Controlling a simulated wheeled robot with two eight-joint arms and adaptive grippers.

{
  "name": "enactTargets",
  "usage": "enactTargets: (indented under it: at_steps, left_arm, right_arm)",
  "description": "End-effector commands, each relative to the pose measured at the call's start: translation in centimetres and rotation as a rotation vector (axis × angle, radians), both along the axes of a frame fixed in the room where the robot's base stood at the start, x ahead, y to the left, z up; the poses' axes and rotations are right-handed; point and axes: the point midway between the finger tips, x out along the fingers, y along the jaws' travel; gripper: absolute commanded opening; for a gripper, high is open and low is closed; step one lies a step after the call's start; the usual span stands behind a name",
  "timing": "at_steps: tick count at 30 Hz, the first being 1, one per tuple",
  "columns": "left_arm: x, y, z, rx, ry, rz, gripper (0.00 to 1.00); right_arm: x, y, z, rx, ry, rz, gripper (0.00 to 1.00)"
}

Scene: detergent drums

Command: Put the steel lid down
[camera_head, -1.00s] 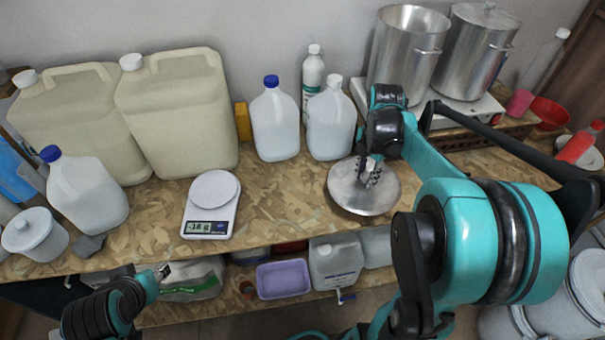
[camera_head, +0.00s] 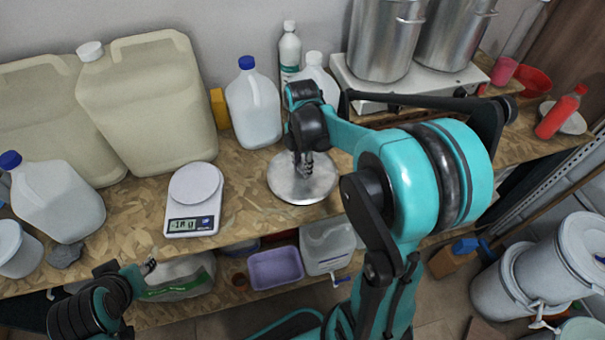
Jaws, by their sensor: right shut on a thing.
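The steel lid (camera_head: 285,187) is a round, shiny disc at the middle of the wooden bench, close to its front edge. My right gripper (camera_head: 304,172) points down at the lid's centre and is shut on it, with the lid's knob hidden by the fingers. The lid looks level and at or just above the bench top; I cannot tell if it touches. My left gripper (camera_head: 149,266) is at the lower left, in front of the bench, small and away from the lid; its jaws are too small to read.
A kitchen scale (camera_head: 194,200) stands left of the lid. Behind are a blue-capped jug (camera_head: 254,105) and a white jug partly hidden by my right arm. Steel pots (camera_head: 385,40) stand on a white hotplate (camera_head: 350,88). A purple basin (camera_head: 275,268) sits on the lower shelf.

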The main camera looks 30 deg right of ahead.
Motion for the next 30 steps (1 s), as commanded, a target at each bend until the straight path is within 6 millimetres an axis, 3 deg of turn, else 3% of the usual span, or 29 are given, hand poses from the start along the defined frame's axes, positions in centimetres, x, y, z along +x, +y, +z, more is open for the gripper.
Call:
enactTargets:
  at_steps: [7, 18, 19, 21, 30]
  left_arm:
    - [0.0, 0.0, -1.4, 0.0, 0.0, 0.0, 0.4]
    - [0.0, 0.0, -1.6, 0.0, 0.0, 0.0, 0.4]
    - [0.0, 0.0, -1.6, 0.0, 0.0, 0.0, 0.4]
    - [0.0, 0.0, -1.5, 0.0, 0.0, 0.0, 0.4]
    - [0.0, 0.0, -1.4, 0.0, 0.0, 0.0, 0.4]
  right_arm:
    - [0.0, -0.1, -3.6, 0.0, 0.0, 0.0, 0.0]
    - [0.0, -0.1, -4.0, 0.0, 0.0, 0.0, 0.0]
    - [0.0, -0.1, -4.0, 0.0, 0.0, 0.0, 0.3]
    - [0.0, -0.1, -3.9, 0.0, 0.0, 0.0, 0.48]
    - [0.0, -0.1, -3.8, 0.0, 0.0, 0.0, 0.48]
